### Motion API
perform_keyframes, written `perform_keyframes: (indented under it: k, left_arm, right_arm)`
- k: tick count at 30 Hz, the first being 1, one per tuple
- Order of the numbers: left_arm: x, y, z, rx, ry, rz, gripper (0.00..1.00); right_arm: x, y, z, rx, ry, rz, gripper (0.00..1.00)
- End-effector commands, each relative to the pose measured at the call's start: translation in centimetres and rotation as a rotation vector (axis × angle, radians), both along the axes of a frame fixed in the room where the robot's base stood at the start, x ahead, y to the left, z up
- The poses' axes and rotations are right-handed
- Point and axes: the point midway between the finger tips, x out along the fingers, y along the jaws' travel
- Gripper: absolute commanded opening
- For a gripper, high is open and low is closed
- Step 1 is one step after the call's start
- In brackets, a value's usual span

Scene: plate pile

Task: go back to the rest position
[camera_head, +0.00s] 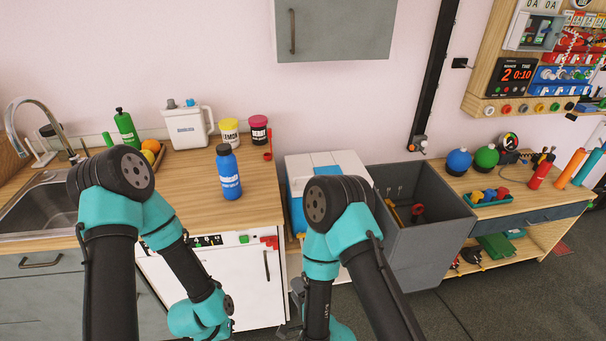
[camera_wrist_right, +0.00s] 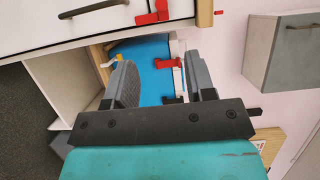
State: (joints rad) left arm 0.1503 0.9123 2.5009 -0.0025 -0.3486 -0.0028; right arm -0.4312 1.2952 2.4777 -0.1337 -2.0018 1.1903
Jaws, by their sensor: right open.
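My right gripper (camera_wrist_right: 158,78) is open in the right wrist view, with its two grey fingers apart and nothing between them. Beyond the fingers is a blue surface with red and white parts (camera_wrist_right: 150,60). In the head view, a small grey part of this gripper (camera_head: 297,290) shows low in the middle, beside my right forearm, in front of the white cabinet. My left arm bends down in front of the counter, and its gripper is out of sight. No plates are in view.
A wooden counter (camera_head: 190,185) holds a blue bottle (camera_head: 229,173), a green bottle (camera_head: 126,130), a white canister (camera_head: 187,126) and two jars. A blue and white box (camera_head: 330,163) and an open grey bin (camera_head: 440,235) stand to the right, beside a low workbench (camera_head: 520,207).

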Motion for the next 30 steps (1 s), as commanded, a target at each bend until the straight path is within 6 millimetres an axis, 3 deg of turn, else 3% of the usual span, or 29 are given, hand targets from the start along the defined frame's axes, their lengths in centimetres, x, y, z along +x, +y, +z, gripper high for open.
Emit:
perform_keyframes:
  k: [8,17,23,30]
  left_arm:
    - [0.0,0.0,0.0,0.000,0.000,0.000,0.00]
    - [0.0,0.0,0.0,0.000,0.000,0.000,0.00]
    - [0.0,0.0,0.0,0.000,0.000,0.000,0.00]
    - [0.0,0.0,0.0,0.000,0.000,0.000,0.00]
  right_arm:
    - [1.3,-2.8,-2.2,-0.207,0.069,-0.013,0.50]
    - [1.4,-9.7,-6.7,-0.613,0.253,0.062,0.50]
    - [-0.5,-14.6,-9.1,-0.828,0.390,0.191,0.50]
    - [-4.6,-20.3,-10.7,-0.998,0.548,0.415,0.50]
